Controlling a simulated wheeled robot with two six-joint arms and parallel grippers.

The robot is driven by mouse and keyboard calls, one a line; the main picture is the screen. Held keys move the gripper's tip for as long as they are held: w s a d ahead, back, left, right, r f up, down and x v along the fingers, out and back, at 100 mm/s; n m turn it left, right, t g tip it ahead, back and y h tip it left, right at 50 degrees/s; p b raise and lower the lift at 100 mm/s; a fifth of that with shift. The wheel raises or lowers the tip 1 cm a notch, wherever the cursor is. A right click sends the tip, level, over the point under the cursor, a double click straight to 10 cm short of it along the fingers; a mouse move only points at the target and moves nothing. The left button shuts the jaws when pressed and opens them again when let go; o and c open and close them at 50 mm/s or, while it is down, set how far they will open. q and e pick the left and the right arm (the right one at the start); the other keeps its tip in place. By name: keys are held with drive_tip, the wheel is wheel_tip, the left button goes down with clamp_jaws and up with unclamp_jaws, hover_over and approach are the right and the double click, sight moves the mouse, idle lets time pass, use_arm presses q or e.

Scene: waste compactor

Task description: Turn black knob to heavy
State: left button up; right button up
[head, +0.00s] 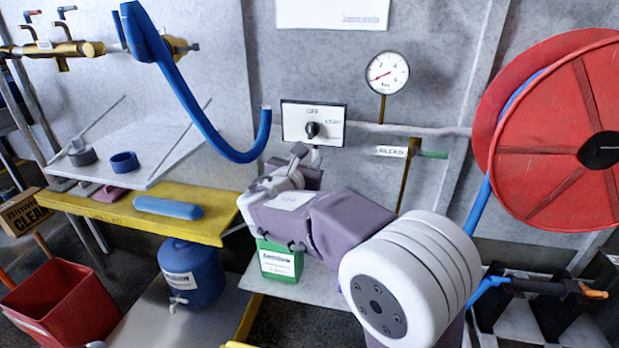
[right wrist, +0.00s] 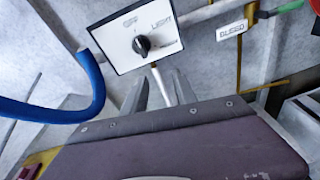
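The black knob (head: 312,129) sits on a white wall panel (head: 294,116) with OFF and LIGHT printed at its top. In the right wrist view the knob (right wrist: 142,46) shows near the top centre, with smaller, unclear lettering at its right. I cannot tell for sure which mark it points at. My right gripper (head: 307,152) is just below the knob in the head view. In the right wrist view its two fingers (right wrist: 161,88) stand apart and empty, below the panel and not touching the knob. My left gripper is not in view.
A blue hose (head: 200,112) hangs left of the panel. A pipe (head: 405,129) runs right of it, with a gauge (head: 388,72) above and a BLEED tag (head: 391,151) below. A red hose reel (head: 555,90) is at right. A yellow-edged bench (head: 100,208) stands lower left.

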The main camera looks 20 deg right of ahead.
sight(310, 131)
drive_tip(key=w+d+r, duration=0.1)
drive_tip(key=w, duration=0.1)
drive_tip(key=w+d+r+n+t+b, duration=0.1)
drive_tip(key=w, duration=0.2)
drive_tip(key=w+d+r+n+t, duration=0.1)
drive_tip(key=w+d, duration=0.1)
drive_tip(key=w, duration=0.1)
drive_tip(key=shift+w+h, duration=0.2)
drive_tip(key=shift+h, duration=0.1)
clamp_jaws()
